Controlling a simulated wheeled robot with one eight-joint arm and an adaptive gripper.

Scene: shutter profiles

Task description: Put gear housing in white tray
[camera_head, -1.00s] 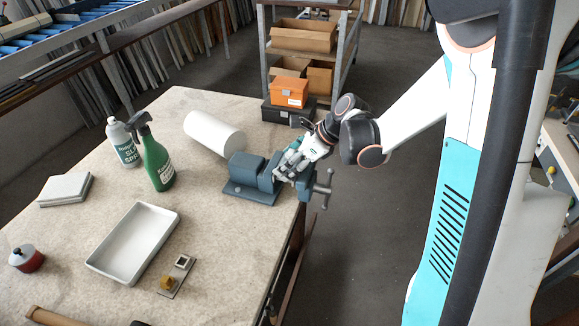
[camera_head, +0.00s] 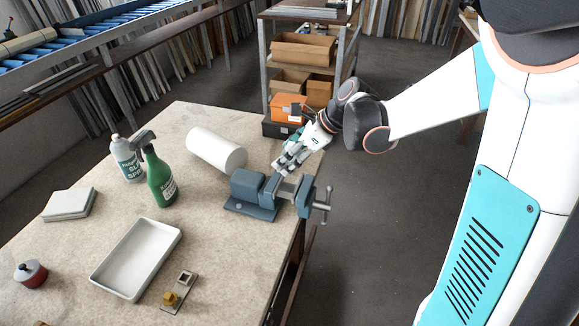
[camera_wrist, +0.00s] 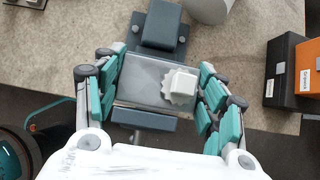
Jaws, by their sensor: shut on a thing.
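My gripper (camera_head: 286,163) is just above the blue-grey vise (camera_head: 262,192) at the table's right edge. In the wrist view, its teal-padded fingers (camera_wrist: 160,92) stand on both sides of a pale grey block with a white toothed, gear-like piece on top, which I take as the gear housing (camera_wrist: 140,78). The gripper is shut on it, over the vise (camera_wrist: 163,25). In the head view the fingers mostly hide the housing. The white tray (camera_head: 112,283) lies empty on the table at lower left, well away from the gripper.
A small plate with a yellow knob (camera_head: 181,290) lies right of the tray. An orange box (camera_head: 288,107) is behind.

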